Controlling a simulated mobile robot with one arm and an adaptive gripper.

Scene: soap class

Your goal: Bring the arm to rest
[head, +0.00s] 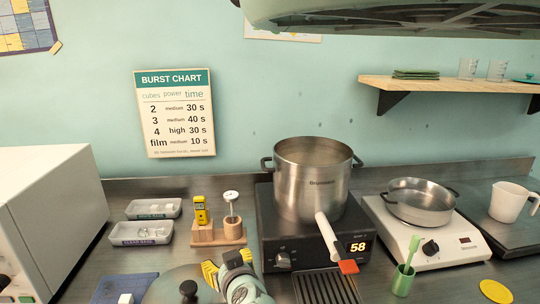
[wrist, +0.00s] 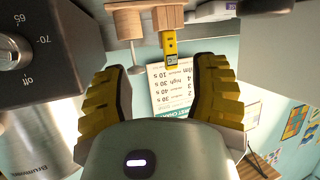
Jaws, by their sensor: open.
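My gripper (head: 224,262) shows at the bottom of the head view, low in front of the wooden holders and left of the black hot plate. Its yellow ribbed fingers also show in the wrist view (wrist: 164,72), spread wide apart. Nothing is held between them; the wall chart (wrist: 172,92) shows through the gap. The wrist picture is upside down. My arm's grey wrist shows at the bottom edge of the head view.
A steel pot (head: 312,180) stands on the black hot plate (head: 280,235) reading 58. A yellow thermometer (head: 200,210) stands upright in a wooden holder. Trays (head: 140,235) lie at left. A green cup (head: 402,282), a shallow pan (head: 421,203) and a white mug (head: 508,202) stand at right.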

